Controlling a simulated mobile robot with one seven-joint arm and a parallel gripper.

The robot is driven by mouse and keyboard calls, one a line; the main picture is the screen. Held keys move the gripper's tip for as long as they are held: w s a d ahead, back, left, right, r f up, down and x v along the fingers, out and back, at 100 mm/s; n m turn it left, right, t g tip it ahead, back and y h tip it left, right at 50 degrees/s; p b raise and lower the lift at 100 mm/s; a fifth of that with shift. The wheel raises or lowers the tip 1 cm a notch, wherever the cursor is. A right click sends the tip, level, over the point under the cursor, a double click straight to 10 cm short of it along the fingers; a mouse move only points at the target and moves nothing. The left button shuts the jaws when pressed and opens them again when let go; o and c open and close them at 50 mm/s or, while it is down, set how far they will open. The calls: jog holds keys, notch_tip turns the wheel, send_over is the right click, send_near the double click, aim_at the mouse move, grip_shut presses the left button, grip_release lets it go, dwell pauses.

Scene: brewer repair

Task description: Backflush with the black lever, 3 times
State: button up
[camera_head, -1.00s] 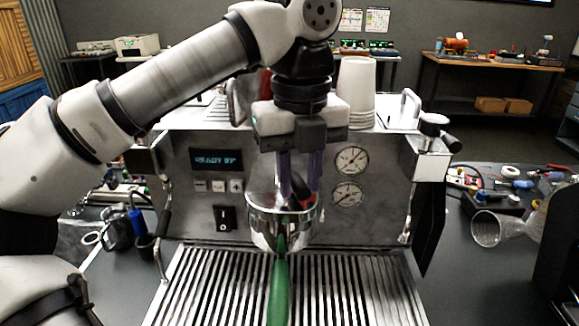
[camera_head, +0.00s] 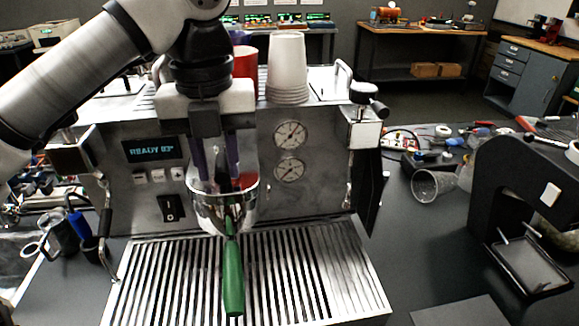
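The espresso machine (camera_head: 325,205) stands in the middle, its display lit with "READY" and a number. A metal portafilter with a green handle (camera_head: 232,275) is at its front, handle toward me. My gripper (camera_head: 217,170) points down just behind the portafilter bowl (camera_head: 225,210). Its two purple fingers are apart; their tips are hidden by the bowl, and I see nothing held between them. A black-handled lever with a round knob (camera_head: 368,92) sits at the machine's upper right corner, away from my gripper. Whether this is the task's black lever I cannot tell.
White cups (camera_head: 287,65) and a red cup (camera_head: 245,60) stand on top of the machine. The slatted drip tray (camera_head: 330,270) lies below. A glass (camera_head: 433,185) lies at right near a black stand (camera_head: 500,190). A black-handled wand (camera_head: 104,225) hangs at left.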

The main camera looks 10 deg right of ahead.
jog(key=shift+w+a+r+m+p, duration=0.1)
jog(key=shift+a+m+p, duration=0.7)
jog(key=shift+m, duration=0.5)
jog(key=shift+w+a+m+p, duration=0.15)
jog(key=shift+a+m, duration=0.3)
jog(key=shift+m, duration=0.15)
jog(key=shift+w+a+m+p, duration=0.15)
jog(key=shift+a+m, duration=0.25)
jog(key=shift+m, duration=0.2)
dwell(2.0)
